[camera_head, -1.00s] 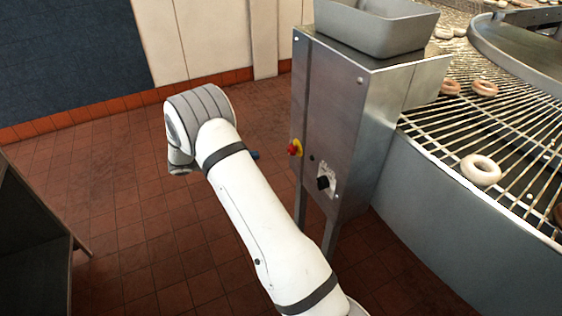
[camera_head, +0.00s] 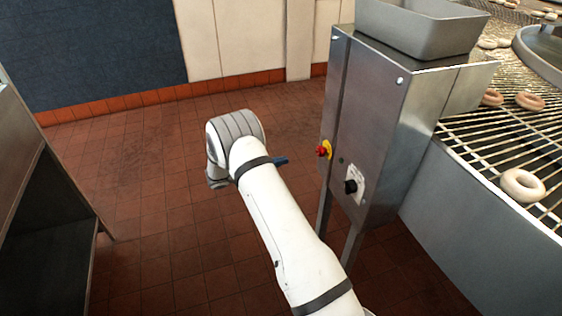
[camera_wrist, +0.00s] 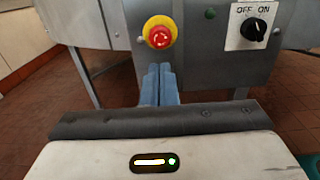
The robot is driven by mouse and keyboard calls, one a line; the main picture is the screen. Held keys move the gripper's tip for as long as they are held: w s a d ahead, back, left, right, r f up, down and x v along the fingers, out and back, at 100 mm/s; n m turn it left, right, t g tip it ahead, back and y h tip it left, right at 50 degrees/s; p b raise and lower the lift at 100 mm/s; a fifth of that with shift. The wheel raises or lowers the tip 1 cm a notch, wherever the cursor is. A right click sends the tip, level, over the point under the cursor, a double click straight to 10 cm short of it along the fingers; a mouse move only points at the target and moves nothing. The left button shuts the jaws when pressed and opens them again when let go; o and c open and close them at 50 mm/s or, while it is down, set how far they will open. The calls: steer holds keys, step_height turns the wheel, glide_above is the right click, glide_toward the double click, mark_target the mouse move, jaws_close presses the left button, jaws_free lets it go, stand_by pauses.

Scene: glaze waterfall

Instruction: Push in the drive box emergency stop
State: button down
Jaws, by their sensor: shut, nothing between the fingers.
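The emergency stop is a red mushroom button on a yellow collar, on the face of the steel drive box (camera_head: 367,112). In the head view the emergency stop (camera_head: 323,150) is on the box's left-facing panel. In the wrist view the emergency stop (camera_wrist: 159,33) is at the top, just beyond my fingertips. My gripper (camera_wrist: 159,68) has its blue fingers together, empty, pointing at the panel slightly below the button. A gap between fingertips and button cannot be judged surely. In the head view a blue fingertip (camera_head: 281,160) shows beside my arm, left of the box and apart from it.
A black OFF/ON rotary switch (camera_wrist: 253,28) is right of the button, with a small green button (camera_wrist: 210,13) between. A grey hopper (camera_head: 420,28) tops the box. A wire conveyor with doughnuts (camera_head: 522,185) is at right. A steel cabinet (camera_head: 45,200) stands at left.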

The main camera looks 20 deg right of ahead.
mark_target(318, 151)
steer(key=d+b, duration=0.1)
steer(key=d, duration=0.8)
steer(key=shift+w+d, duration=0.15)
steer(key=shift+d, duration=0.7)
steer(key=shift+d, duration=0.7)
steer(key=shift+d+r, duration=0.15)
steer(key=shift+d, duration=0.25)
steer(key=a, duration=1.5)
steer(key=shift+s+p, duration=0.2)
steer(key=shift+p, duration=0.25)
